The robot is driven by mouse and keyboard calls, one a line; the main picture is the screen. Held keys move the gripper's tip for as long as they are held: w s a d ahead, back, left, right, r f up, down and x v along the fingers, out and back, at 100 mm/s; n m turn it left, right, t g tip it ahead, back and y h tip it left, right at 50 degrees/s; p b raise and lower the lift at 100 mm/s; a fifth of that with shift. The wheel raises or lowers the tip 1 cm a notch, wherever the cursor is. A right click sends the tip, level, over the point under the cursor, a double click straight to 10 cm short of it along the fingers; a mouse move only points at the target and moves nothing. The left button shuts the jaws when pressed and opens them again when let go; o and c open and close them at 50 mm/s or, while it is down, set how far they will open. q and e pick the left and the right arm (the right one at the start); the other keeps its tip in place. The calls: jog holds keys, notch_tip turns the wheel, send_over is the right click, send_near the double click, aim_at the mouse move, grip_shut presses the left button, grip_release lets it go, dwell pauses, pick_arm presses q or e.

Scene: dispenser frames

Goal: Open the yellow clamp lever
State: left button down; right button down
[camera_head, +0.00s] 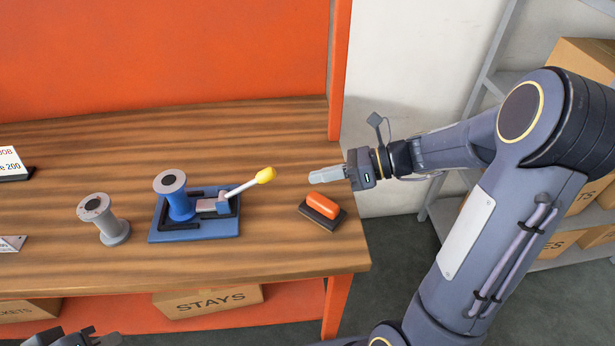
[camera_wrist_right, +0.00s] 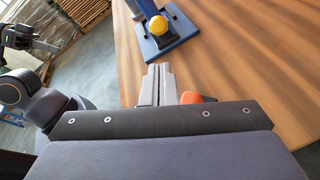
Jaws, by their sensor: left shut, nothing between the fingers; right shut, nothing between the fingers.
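The yellow clamp lever (camera_head: 264,175) has a yellow knob on a pale rod and tilts up to the right from the blue clamp base (camera_head: 236,228) on the table. A blue spool (camera_head: 180,203) stands on that base. In the right wrist view the yellow knob (camera_wrist_right: 158,25) is ahead of the fingers. My right gripper (camera_head: 314,178) is shut and empty, to the right of the knob and apart from it. Its closed fingers also show in the right wrist view (camera_wrist_right: 158,72). My left gripper (camera_head: 88,340) is only partly visible at the bottom left edge, away from the clamp.
An orange block on a dark base (camera_head: 321,209) sits near the table's right edge, below my right gripper. A grey spool (camera_head: 106,222) stands left of the clamp. An orange panel (camera_head: 160,55) rises behind the wooden table (camera_head: 260,254). Cardboard boxes (camera_head: 208,300) are under it.

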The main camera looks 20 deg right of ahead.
jog(key=x, duration=0.8)
jog(key=shift+a+f, duration=0.1)
jog(key=shift+a, duration=0.25)
pick_arm(q)
jog(key=shift+r, duration=0.1)
